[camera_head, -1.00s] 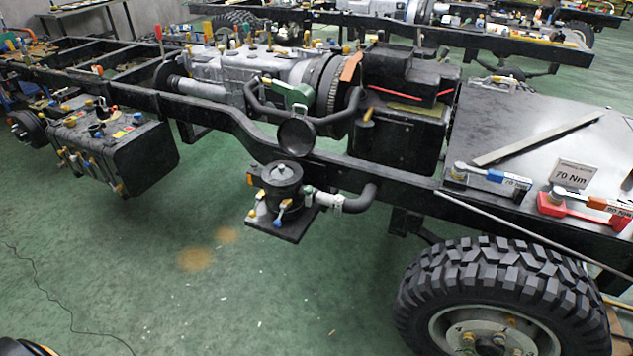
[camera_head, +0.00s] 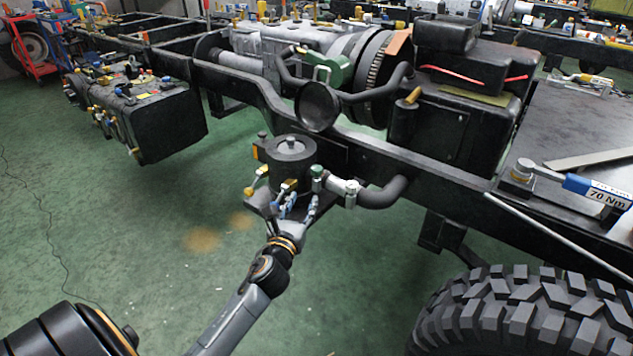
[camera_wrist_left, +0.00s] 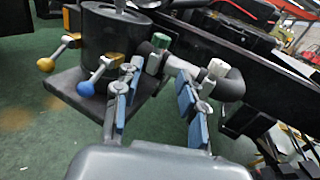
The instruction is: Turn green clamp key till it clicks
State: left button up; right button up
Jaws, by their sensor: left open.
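The green clamp key (camera_head: 317,171) is a small green knob on the light-coloured clamp at the left end of a short hose, right beside a round black canister (camera_head: 290,160). In the left wrist view the green key (camera_wrist_left: 161,41) stands upright just beyond my fingers, slightly left of centre. My left gripper (camera_head: 297,205) is open and empty, just below and in front of the key, apart from it. In the left wrist view its blue-padded fingers (camera_wrist_left: 160,78) are spread, with the clamp and hose behind the gap. My right gripper is not in view.
A white-topped clamp key (camera_head: 351,188) sits right of the green one on the hose (camera_head: 388,194). Yellow and blue handled valves (camera_wrist_left: 84,89) project at the left. The black frame rail (camera_head: 420,165) runs behind; a tyre (camera_head: 520,315) stands lower right.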

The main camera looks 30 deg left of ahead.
aim_at(315, 175)
pick_arm(q)
jog(key=b+x, duration=0.2)
jog(key=x, duration=1)
jog(key=shift+w+a, duration=0.15)
jog(key=shift+w, duration=0.25)
jog(key=shift+w+a, duration=0.1)
jog(key=shift+w, duration=0.35)
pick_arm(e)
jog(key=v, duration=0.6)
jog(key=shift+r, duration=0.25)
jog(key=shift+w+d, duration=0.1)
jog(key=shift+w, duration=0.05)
pick_arm(q)
grip_shut()
